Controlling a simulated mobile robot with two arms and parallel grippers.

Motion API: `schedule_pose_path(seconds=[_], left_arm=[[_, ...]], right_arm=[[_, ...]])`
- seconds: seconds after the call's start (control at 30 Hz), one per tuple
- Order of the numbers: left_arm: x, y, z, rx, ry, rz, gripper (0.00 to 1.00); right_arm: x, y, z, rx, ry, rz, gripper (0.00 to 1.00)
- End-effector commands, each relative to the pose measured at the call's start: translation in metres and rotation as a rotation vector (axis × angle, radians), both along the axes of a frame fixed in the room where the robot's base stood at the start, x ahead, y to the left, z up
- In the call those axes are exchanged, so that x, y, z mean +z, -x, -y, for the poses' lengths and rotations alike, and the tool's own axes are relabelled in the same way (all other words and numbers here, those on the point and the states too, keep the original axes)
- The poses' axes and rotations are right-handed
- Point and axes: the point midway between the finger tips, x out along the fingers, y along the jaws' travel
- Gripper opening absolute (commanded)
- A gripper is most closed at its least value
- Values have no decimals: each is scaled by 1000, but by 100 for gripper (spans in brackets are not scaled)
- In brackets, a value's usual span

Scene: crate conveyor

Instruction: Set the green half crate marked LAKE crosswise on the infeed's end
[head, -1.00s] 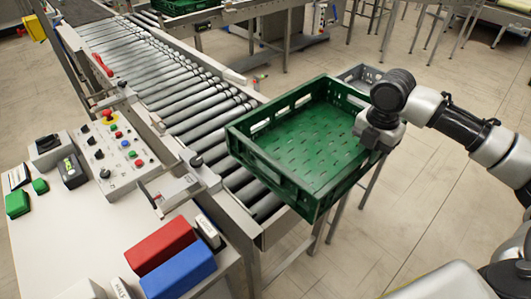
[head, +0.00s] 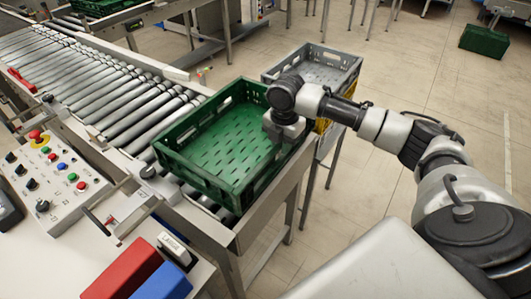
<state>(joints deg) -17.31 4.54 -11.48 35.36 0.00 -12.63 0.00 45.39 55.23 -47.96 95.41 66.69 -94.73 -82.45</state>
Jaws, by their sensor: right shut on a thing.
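The green half crate (head: 190,178) is at the end of the infeed roller conveyor (head: 130,110), over the last rollers. It looks level and spans much of the conveyor's width. I cannot tell whether it rests on the rollers or hangs just above them. Its inside is empty, and no LAKE marking can be read. My right gripper (head: 284,134) is shut on the crate's right wall, with the fingers partly hidden by my wrist. My left gripper is not in view.
A grey crate (head: 335,63) stands just behind, with something yellow under it. A control panel (head: 52,172) and red (head: 122,268) and blue (head: 163,283) blocks are at the near left. Another green crate (head: 485,40) is on the floor far right.

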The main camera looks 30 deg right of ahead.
Motion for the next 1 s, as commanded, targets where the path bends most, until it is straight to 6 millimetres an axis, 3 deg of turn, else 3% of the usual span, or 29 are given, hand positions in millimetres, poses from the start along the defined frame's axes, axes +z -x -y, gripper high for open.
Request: schedule_pose_path(seconds=[0.1, 0.27, 0.63, 0.9, 0.93, 1.0], left_arm=[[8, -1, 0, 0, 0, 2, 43], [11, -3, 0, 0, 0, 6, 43], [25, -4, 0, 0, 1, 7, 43], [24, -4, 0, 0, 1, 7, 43], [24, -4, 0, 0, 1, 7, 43], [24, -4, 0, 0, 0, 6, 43]], right_arm=[[-9, -17, -15, 0, -3, 4, 0], [-19, -29, -23, 0, 0, 6, 0], [-57, -30, -25, 0, 0, 3, 0], [-61, -30, -24, 1, 0, 6, 0], [-63, -29, -24, 1, 2, 1, 20], [-63, -28, -24, 1, 2, 1, 31]])
